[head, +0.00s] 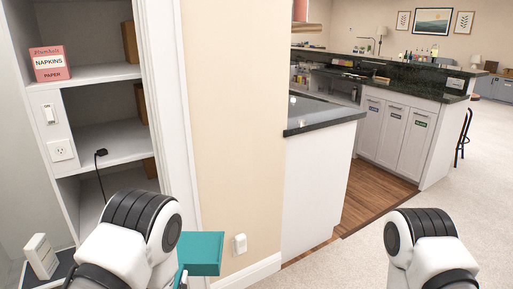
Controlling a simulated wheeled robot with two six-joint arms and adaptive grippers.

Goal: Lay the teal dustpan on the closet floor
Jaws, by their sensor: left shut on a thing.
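The teal dustpan (203,249) shows at the bottom centre-left, partly hidden behind my left arm. My left gripper (182,277) is shut on the dustpan; its fingers are mostly hidden by the arm and the frame's bottom edge. The dustpan is in front of the closet's white door frame and the beige wall. The closet is on the left, with white shelves (108,145); its floor is mostly hidden by my left arm. My right arm comes in at the bottom right, but its gripper is out of the frame.
A pink napkin box (49,63) stands on an upper closet shelf. A black cord (100,154) hangs below. A white box-like item (41,256) stands at the lower left. The bar counter (322,113) is to the right, with open carpet (350,262) in front.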

